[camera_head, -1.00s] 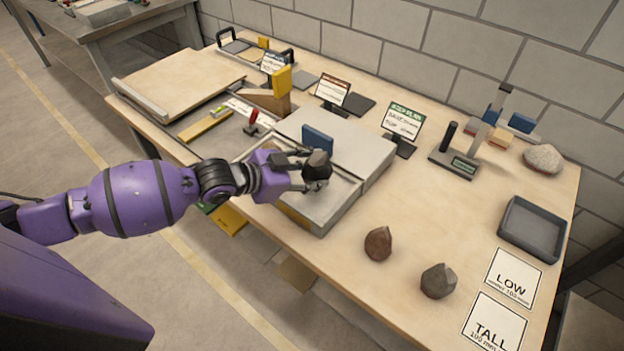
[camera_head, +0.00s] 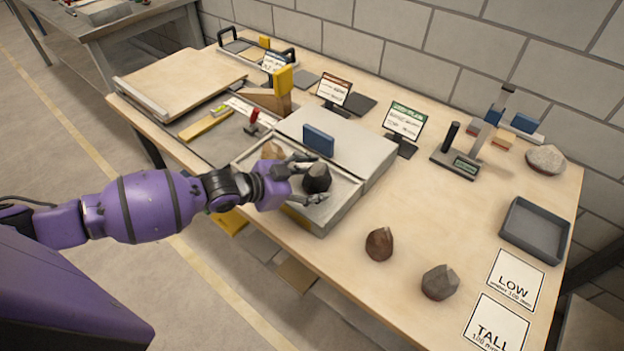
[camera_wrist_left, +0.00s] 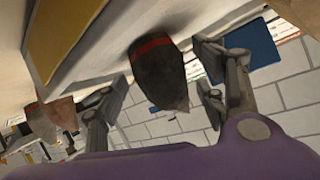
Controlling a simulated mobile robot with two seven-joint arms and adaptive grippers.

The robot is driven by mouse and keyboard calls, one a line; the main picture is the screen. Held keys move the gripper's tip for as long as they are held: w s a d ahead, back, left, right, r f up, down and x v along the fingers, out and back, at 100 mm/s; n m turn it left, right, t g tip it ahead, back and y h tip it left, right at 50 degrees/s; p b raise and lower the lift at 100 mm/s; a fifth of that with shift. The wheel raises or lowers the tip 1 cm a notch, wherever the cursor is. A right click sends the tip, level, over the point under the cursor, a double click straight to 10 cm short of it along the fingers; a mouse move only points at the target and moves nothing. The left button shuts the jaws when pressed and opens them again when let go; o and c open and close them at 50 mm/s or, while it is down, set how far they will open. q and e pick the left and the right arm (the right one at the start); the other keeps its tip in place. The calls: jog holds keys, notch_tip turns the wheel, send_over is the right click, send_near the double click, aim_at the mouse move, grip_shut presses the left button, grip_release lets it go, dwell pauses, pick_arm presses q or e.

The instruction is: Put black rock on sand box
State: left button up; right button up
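The black rock (camera_head: 317,178) stands in the sand box (camera_head: 340,212), near its right part. In the left wrist view the black rock (camera_wrist_left: 160,78) shows a red band and its base meets the pale surface. My left gripper (camera_head: 308,181) is open around it; in the left wrist view the fingers (camera_wrist_left: 165,95) stand apart on either side, with gaps to the rock. A tan rock (camera_head: 272,151) sits in the sand box behind the gripper, partly hidden. My right gripper is not in view.
A blue plate (camera_head: 318,140) stands upright behind the sand. A brown rock (camera_head: 379,244) and a grey rock (camera_head: 440,282) lie on the table to the right, near the LOW card (camera_head: 515,279) and TALL card (camera_head: 497,324). A grey tray (camera_head: 535,230) stands at the right edge.

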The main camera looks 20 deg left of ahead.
pick_arm(q)
jog(key=shift+r, duration=0.25)
jog(key=v, duration=1.1)
jog(key=s+d+f+n+g+y, duration=0.1)
jog(key=s+d+f+n+y, duration=0.2)
jog(key=s+f, duration=2.1)
jog(key=s+n+y+p, duration=0.1)
jog(key=s+n+y, duration=0.3)
jog(key=n, duration=0.3)
jog(key=shift+d+f+g+y, duration=0.2)
jog(key=shift+g+y, duration=0.1)
jog(key=shift+y, duration=0.1)
jog(key=shift+s, duration=0.15)
jog(key=shift+s+f+n, duration=0.15)
jog(key=shift+s+n, duration=0.15)
jog(key=shift+s, duration=0.4)
